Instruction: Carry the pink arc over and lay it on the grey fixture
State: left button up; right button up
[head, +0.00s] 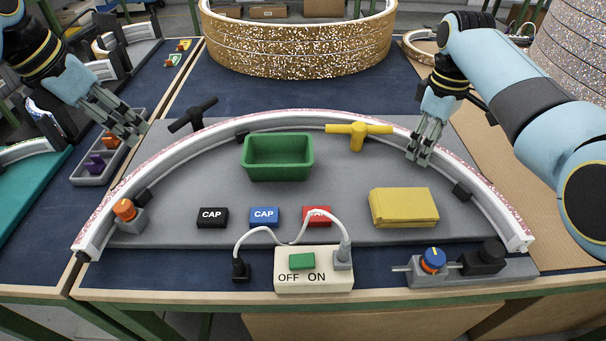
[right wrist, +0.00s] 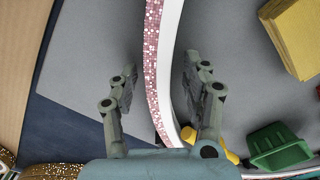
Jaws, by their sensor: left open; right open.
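The pink arc (head: 300,117), white with a pink glitter outer face, lies curved over the grey fixture (head: 335,200) in the head view, its ends at the front left and front right. Black clamp-like blocks sit along its inner side. My right gripper (head: 419,160) is open at the arc's right part. In the right wrist view the arc (right wrist: 152,75) passes between its two spread fingers (right wrist: 160,75), with gaps visible on both sides. My left gripper (head: 132,136) is open and empty, just outside the arc's left part.
On the fixture are a green bin (head: 278,172), a yellow block (head: 404,207), a yellow T-handle (head: 357,134), and black and blue CAP blocks (head: 212,218). A red block is partly behind a cable. A switch box (head: 313,280) stands in front. A gold glitter ring (head: 300,45) stands behind.

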jog(key=shift+r, duration=0.45)
pick_arm(q)
jog(key=shift+s+a+r, duration=0.1)
jog(key=shift+r, duration=0.25)
pick_arm(e)
notch_tip(320, 180, up, 11)
jog(key=shift+w, duration=0.1)
dwell(0.4)
